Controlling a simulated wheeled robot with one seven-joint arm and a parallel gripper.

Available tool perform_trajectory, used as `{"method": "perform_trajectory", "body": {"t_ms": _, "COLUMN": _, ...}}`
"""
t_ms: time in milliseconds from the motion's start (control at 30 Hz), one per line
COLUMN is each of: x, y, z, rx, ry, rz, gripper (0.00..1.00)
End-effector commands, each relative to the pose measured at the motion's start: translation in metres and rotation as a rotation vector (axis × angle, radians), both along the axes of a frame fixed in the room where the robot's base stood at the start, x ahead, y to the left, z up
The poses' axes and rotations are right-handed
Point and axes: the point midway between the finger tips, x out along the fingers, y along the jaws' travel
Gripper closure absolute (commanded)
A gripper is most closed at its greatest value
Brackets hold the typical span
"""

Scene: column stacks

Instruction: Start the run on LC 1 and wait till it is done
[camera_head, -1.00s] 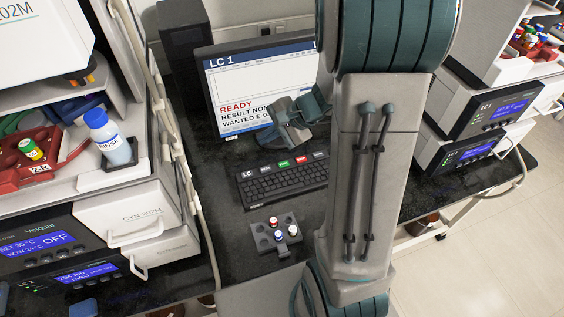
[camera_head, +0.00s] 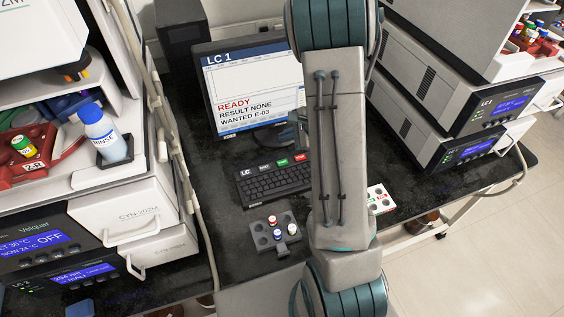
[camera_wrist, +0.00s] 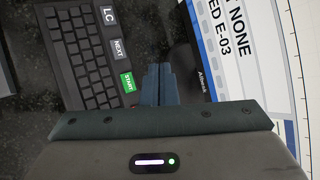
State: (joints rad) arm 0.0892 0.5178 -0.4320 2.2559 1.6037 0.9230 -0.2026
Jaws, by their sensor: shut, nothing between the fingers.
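The LC 1 monitor (camera_head: 262,88) reads READY, RESULT NONE, WANTED E-03. Part of its screen (camera_wrist: 235,50) shows in the wrist view. The black keyboard (camera_head: 272,184) lies before it, with a green START key (camera_head: 283,162) and a red key (camera_head: 299,158) along its back edge. In the wrist view the START key (camera_wrist: 127,82) is just left of my gripper (camera_wrist: 160,70), whose fingers are shut and empty. The NEXT key (camera_wrist: 118,49) lies beyond START. I cannot tell the fingers' height above the keyboard. My arm hides most of the gripper in the head view.
A grey rack (camera_head: 262,241) with a few capped vials sits in front of the keyboard. A white card (camera_head: 380,199) lies right of my arm. Instrument stacks stand left and right, with a RINSE bottle (camera_head: 103,135) on the left one.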

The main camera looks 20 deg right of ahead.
Motion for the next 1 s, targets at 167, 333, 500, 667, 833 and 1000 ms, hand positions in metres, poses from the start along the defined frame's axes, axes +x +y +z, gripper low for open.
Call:
{"method": "perform_trajectory", "body": {"t_ms": 167, "x": 0.000, "y": 0.000, "z": -0.004, "rx": 0.001, "ry": 0.001, "rz": 0.001, "gripper": 1.00}}
{"method": "perform_trajectory", "body": {"t_ms": 333, "x": 0.000, "y": 0.001, "z": -0.018, "rx": 0.000, "ry": 0.002, "rz": 0.000, "gripper": 1.00}}
{"method": "perform_trajectory", "body": {"t_ms": 500, "x": 0.000, "y": 0.001, "z": -0.041, "rx": 0.000, "ry": 0.003, "rz": 0.002, "gripper": 1.00}}
{"method": "perform_trajectory", "body": {"t_ms": 667, "x": 0.000, "y": 0.001, "z": -0.065, "rx": 0.000, "ry": 0.001, "rz": 0.002, "gripper": 1.00}}
{"method": "perform_trajectory", "body": {"t_ms": 833, "x": 0.000, "y": 0.000, "z": -0.082, "rx": 0.000, "ry": -0.001, "rz": 0.002, "gripper": 1.00}}
{"method": "perform_trajectory", "body": {"t_ms": 1000, "x": 0.000, "y": 0.000, "z": -0.089, "rx": -0.001, "ry": 0.000, "rz": 0.001, "gripper": 1.00}}
